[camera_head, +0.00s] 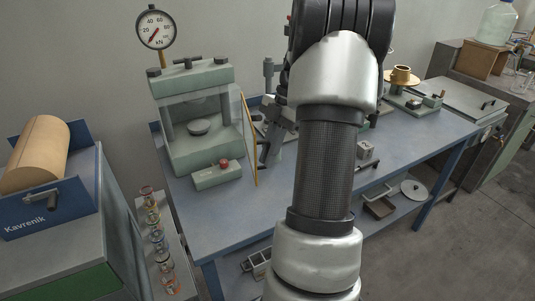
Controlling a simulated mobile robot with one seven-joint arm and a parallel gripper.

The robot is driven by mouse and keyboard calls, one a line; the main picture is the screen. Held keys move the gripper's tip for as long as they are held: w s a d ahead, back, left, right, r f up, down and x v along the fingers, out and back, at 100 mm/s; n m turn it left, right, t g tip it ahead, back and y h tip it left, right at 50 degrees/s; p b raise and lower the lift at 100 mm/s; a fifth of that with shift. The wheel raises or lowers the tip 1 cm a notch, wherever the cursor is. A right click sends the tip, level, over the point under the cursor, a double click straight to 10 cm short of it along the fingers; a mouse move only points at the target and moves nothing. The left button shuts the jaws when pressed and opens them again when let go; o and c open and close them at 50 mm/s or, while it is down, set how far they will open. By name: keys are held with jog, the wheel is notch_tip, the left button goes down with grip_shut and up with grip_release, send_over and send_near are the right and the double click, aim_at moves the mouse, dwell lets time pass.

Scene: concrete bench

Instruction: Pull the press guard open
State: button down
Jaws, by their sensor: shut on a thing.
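The press (197,125) is a pale green frame with two columns and a round platen inside, at the left end of the blue bench. Its guard (249,140) is a thin yellow-edged panel, seen nearly edge-on at the press's right side. It stands angled out from the press front, partly open. My gripper (265,152) is at the guard's right side, shut on what looks like its handle. The contact is small and dark, and my arm hides part of the area to the right.
A green box with a red button (220,171) sits before the press. A dial gauge (156,30) stands above it. Brass-topped equipment (402,78) stands at right. The bench front is partly clear.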

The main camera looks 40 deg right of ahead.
jog(key=c, duration=1.8)
grip_release()
jog(key=shift+c, duration=0.2)
jog(key=p+v, duration=0.3)
jog(key=v, duration=1.4)
jog(key=shift+r+p, duration=0.25)
jog(key=shift+p, duration=0.15)
jog(key=shift+s, duration=0.1)
